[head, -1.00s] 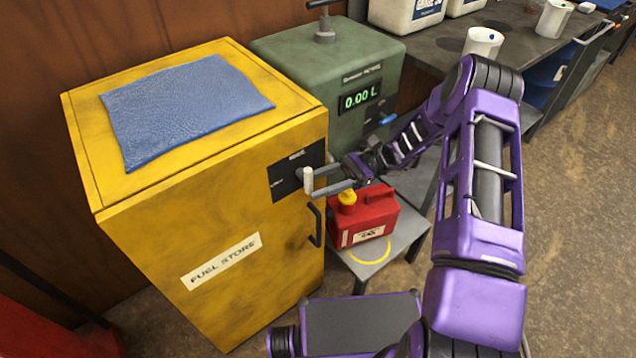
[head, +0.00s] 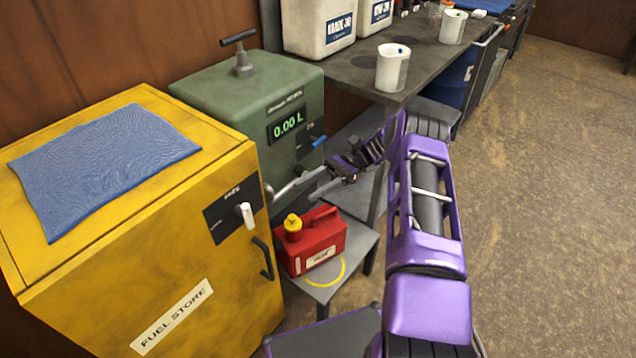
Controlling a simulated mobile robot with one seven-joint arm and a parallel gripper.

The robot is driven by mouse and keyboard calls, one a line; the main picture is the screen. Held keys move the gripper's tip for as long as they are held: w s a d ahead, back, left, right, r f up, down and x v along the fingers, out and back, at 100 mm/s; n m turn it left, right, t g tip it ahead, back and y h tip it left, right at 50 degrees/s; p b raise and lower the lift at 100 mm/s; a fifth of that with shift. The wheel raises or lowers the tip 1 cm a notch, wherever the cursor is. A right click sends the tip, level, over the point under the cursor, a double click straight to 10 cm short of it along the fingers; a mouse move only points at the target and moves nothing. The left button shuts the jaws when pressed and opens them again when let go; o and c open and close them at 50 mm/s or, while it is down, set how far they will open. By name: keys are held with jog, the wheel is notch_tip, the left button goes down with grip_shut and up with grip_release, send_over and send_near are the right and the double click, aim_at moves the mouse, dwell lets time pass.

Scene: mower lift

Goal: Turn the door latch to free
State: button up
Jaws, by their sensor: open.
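The door latch (head: 246,215) is a short white lever on a black plate (head: 232,211) on the front of the yellow fuel store cabinet (head: 200,262). The lever stands close to upright in the picture. The small lettering on the plate is too blurred to read surely. My gripper (head: 292,194) is open and empty, to the right of the latch and apart from it. Its fingers point left toward the cabinet, above the red fuel can. The black door handle (head: 262,258) is below the latch, and the door looks shut.
A red fuel can (head: 318,240) with a yellow cap stands on a low grey stand (head: 350,262) beside the cabinet. A green meter box (head: 225,90) reading 0.00 L stands behind. A blue cloth (head: 105,165) lies on the cabinet. The floor at right is clear.

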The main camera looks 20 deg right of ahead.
jog(key=shift+v, duration=1.25)
jog(key=shift+a+r, duration=0.1)
